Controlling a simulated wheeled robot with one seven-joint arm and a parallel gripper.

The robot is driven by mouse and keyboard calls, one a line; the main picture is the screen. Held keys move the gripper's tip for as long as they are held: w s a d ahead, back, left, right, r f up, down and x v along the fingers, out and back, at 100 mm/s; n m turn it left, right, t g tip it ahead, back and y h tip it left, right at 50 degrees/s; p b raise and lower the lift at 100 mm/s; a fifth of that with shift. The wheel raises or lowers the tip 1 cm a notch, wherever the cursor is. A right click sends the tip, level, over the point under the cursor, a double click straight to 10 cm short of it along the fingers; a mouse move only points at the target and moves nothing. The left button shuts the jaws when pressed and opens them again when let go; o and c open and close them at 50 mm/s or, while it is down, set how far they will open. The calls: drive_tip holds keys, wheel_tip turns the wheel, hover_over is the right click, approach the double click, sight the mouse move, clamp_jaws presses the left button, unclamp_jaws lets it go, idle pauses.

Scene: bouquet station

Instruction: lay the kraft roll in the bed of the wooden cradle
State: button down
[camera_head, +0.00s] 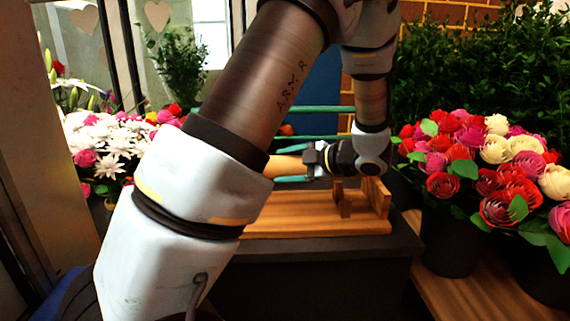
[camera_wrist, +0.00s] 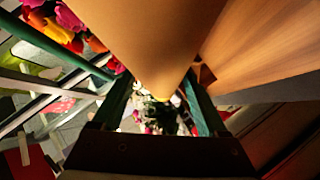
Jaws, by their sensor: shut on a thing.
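The tan kraft roll (camera_head: 286,165) is partly hidden behind my arm in the head view. It fills the upper middle of the wrist view (camera_wrist: 165,45), running between the two green fingers. My gripper (camera_head: 290,172) is shut on the roll, pointing left in the head view; it also shows in the wrist view (camera_wrist: 158,108). The wooden cradle (camera_head: 300,222) lies below the roll, with short uprights at its right end. The roll appears above the cradle's base; its left end and any contact with the cradle are hidden.
The cradle stands on a dark block (camera_head: 320,270). Buckets of red, pink and cream flowers (camera_head: 480,165) stand close on the right, with dense greenery behind. White and pink flowers (camera_head: 100,145) are at left. Teal bars (camera_head: 320,108) run behind the cradle.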

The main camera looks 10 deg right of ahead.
drive_tip(key=shift+f+b, duration=1.85)
drive_tip(key=shift+f, duration=1.35)
unclamp_jaws()
